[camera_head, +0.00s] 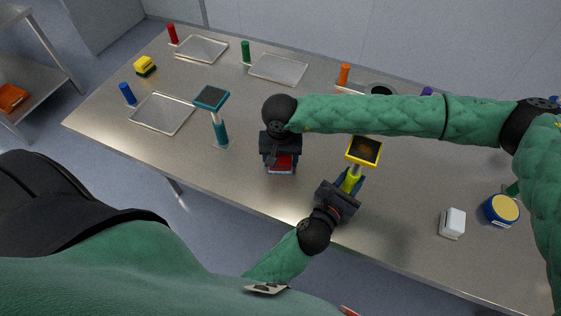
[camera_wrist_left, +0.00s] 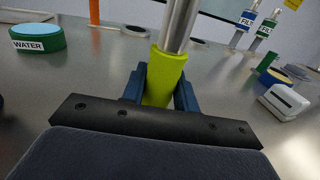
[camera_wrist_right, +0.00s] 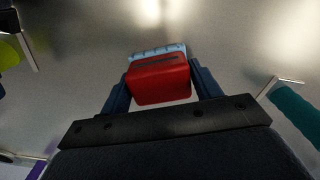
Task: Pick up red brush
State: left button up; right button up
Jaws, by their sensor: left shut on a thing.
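The red brush (camera_head: 281,163), a red block with a pale blue edge, lies on the metal table near its front edge. It also shows in the right wrist view (camera_wrist_right: 158,80). My right gripper (camera_head: 282,158) is right over it, with its open fingers on either side of the red block. I see no clear grip on it. My left gripper (camera_head: 350,184) is shut on the yellow-green handle (camera_wrist_left: 163,78) of a tool with a yellow-framed square head (camera_head: 364,151). The tool stands upright, to the right of the brush.
A teal tool with a square head (camera_head: 212,97) stands left of the brush. Metal trays (camera_head: 162,113), colored cylinders and a yellow block (camera_head: 144,66) are further left and back. A white block (camera_head: 452,223) and a blue-and-yellow round container (camera_head: 500,210) sit at right.

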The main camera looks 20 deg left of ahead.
aim_at(280, 157)
jog(key=shift+r, duration=5.05)
